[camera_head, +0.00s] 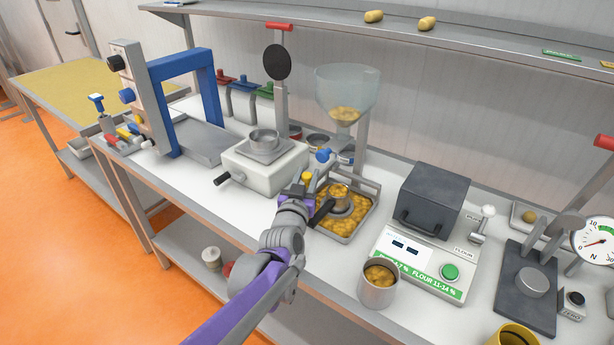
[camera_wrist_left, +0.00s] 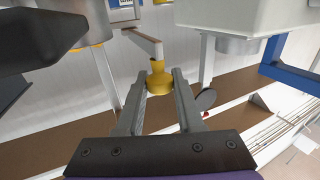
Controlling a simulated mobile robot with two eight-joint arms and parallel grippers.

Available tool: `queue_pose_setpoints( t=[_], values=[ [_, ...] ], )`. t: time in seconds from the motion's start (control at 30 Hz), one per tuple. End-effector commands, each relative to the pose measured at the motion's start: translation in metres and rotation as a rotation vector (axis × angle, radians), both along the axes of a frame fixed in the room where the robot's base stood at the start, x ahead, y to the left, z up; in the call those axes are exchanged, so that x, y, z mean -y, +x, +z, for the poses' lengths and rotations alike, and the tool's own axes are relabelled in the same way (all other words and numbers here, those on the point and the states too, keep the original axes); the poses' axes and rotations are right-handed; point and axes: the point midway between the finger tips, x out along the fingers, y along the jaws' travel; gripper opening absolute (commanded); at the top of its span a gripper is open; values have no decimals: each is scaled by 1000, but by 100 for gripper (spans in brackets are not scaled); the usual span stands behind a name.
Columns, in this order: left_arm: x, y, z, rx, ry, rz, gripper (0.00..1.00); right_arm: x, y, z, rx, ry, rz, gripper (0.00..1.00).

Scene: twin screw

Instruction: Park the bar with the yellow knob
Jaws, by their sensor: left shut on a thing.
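My left gripper (camera_head: 304,189) is in the middle of the head view, in front of the glass hopper's stand. It is shut on the yellow knob (camera_head: 307,176), and the knob also shows between the two fingertips in the left wrist view (camera_wrist_left: 158,82). A pale flat bar (camera_wrist_left: 146,42) runs from the knob toward the top of the wrist view. In the head view the bar is mostly hidden by the gripper and the things around it. My right gripper is not in view.
The hopper (camera_head: 346,92) with yellow pieces stands behind the gripper. A blue knob (camera_head: 323,155) is close by. A black handle (camera_head: 322,212) and a tray of yellow pieces (camera_head: 357,222) lie just right. A white machine (camera_head: 264,165) stands left. A metal cup (camera_head: 378,284) stands at the front.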

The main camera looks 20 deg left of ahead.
Motion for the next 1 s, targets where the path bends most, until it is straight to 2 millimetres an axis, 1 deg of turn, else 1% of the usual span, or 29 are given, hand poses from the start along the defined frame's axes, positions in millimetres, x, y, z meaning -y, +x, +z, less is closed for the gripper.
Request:
queue_pose_setpoints(
  t=[0.43,0.47,0.6,0.87,1.0],
  values=[
    [-2,0,0,1,0,4,0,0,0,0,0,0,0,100],
    [-2,0,0,2,0,4,42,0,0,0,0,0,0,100],
    [-2,0,0,1,0,3,67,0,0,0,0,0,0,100],
    [0,0,0,0,0,1,67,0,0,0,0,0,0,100],
    [0,-8,0,0,-1,0,67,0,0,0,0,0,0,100]
  ],
)
